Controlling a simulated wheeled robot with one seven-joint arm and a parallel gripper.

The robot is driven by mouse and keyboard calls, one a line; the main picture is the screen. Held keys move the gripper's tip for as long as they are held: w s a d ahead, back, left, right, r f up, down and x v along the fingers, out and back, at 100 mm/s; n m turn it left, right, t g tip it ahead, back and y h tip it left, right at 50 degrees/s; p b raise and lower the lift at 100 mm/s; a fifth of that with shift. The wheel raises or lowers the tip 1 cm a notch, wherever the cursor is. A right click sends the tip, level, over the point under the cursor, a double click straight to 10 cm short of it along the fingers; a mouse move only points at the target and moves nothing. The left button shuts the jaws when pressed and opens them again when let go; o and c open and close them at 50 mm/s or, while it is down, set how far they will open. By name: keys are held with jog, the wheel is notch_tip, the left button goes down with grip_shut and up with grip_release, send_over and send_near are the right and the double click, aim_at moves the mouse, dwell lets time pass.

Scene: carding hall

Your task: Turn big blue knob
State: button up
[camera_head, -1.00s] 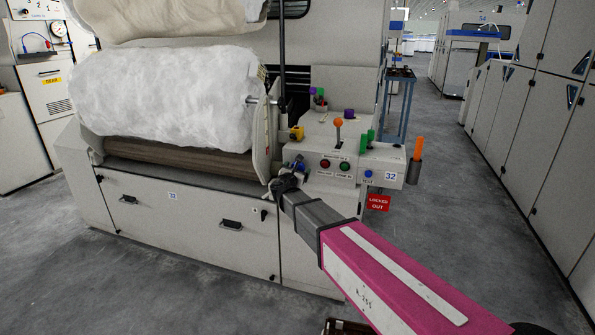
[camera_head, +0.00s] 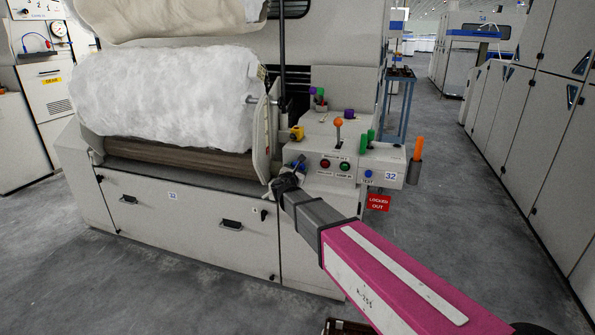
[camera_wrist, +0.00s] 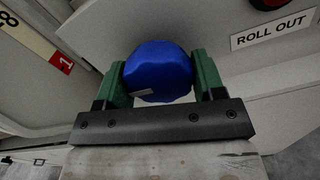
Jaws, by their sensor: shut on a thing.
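The big blue knob (camera_wrist: 158,72) is between the two green fingers of my gripper (camera_wrist: 158,64) in the wrist view. One finger touches its left side and the other its right side. A small pale mark shows low on the knob's face. In the head view my gripper (camera_head: 287,183) is at the front left corner of the machine's control panel (camera_head: 325,178). Only a small dark blue part of the knob (camera_head: 299,163) shows there, just above the gripper.
Right of the knob are red (camera_head: 325,163) and green (camera_head: 345,166) buttons, and an orange-topped lever (camera_head: 338,123). A small blue button (camera_head: 368,174) sits further right, above a red locked-out sign (camera_head: 378,203). A white fleece roll (camera_head: 165,97) lies left. The right aisle floor (camera_head: 435,180) is open.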

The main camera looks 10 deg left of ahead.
jog(key=m, duration=0.6)
jog(key=shift+a+m, duration=0.1)
jog(key=shift+m, duration=0.3)
dwell(0.4)
jog(key=o, duration=0.9)
jog(key=s, duration=1)
jog(key=shift+s+a, duration=0.35)
jog(key=shift+a, duration=0.05)
